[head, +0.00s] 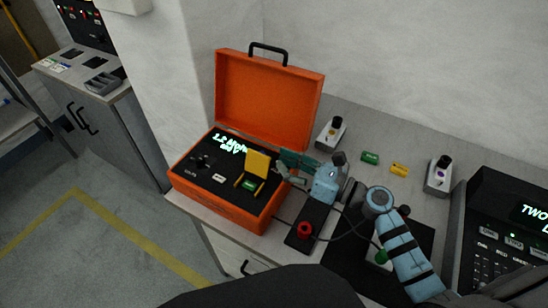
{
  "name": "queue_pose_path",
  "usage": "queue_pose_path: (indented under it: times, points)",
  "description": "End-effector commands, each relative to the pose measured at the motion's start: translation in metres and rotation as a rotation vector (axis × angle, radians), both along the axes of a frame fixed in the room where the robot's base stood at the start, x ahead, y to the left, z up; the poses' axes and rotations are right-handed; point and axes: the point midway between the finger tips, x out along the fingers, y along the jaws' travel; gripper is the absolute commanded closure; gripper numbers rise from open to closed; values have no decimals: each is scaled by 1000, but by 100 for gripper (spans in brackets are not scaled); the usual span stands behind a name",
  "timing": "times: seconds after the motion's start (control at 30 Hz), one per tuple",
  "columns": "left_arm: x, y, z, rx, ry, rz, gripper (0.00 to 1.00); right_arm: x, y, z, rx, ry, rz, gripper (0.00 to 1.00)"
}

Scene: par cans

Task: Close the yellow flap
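The yellow flap (258,163) stands raised on the black panel of the open orange case (235,210). Below it is a yellow-edged slot with a green can (249,185) in it. My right gripper (281,171) comes in from the right, just right of the flap and over the case's right edge. It looks close to the flap, but I cannot tell if it touches. Its fingers are small and blend with teal parts behind them, so I cannot tell whether they are open or shut. My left gripper is not in view.
The case's orange lid (268,100) stands open at the back. A green can (370,158) and a yellow can (399,170) lie on the table (425,140), between two grey holders (331,132) (439,174). A red knob (304,231) on a black box stands in front. A console (510,225) is at right.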

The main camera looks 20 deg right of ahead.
Motion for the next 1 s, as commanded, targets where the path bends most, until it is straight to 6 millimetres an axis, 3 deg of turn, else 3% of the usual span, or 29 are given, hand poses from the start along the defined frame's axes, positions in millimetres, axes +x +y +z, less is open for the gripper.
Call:
queue_pose_path:
  times: [0.2, 0.77, 0.87, 1.0]
  points:
    - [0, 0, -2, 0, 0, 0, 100, -12, -12, 0, -1, 0, 0, 65]
    - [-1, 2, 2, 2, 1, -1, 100, -12, -12, 2, -1, -1, 1, 65]
    - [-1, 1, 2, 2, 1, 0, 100, -12, -12, 12, -2, -3, 3, 65]
    - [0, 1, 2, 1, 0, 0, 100, -12, -12, 46, -4, -6, 4, 65]
